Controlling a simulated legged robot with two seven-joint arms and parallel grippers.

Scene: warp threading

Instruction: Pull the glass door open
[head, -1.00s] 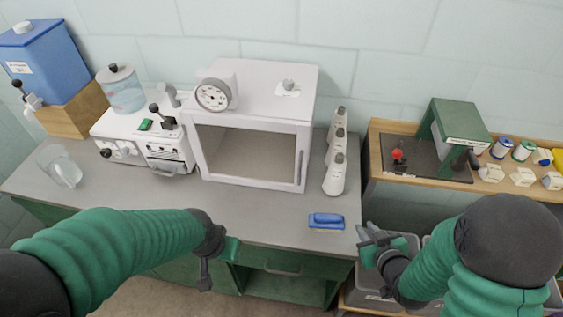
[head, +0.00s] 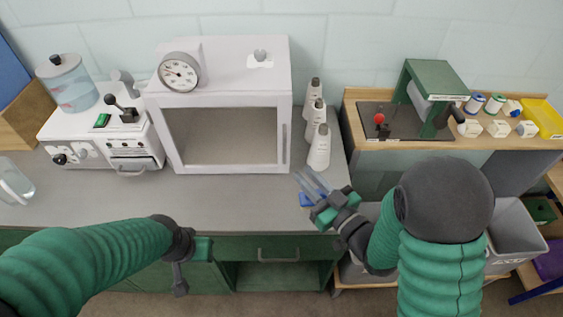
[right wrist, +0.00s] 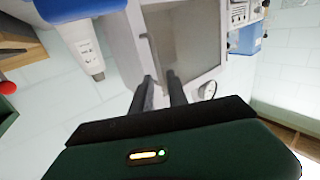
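The white box-shaped oven (head: 270,75) stands on the grey counter. Its glass door (head: 225,135) faces me and looks shut, with an upright handle (head: 284,142) along its right edge. My right gripper (head: 309,180) is open and empty in front of the door's lower right corner, its fingers pointing toward the oven. In the right wrist view, its two fingers (right wrist: 162,88) are apart, with the door (right wrist: 185,35) beyond them and nothing between them. My left gripper (head: 190,268) hangs low at the counter's front edge, away from the door; its fingers are not clear.
White bottles (head: 319,148) stand just right of the oven, close to my right gripper. A white machine (head: 100,135) stands left of the oven. The counter before the door (head: 220,205) is clear.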

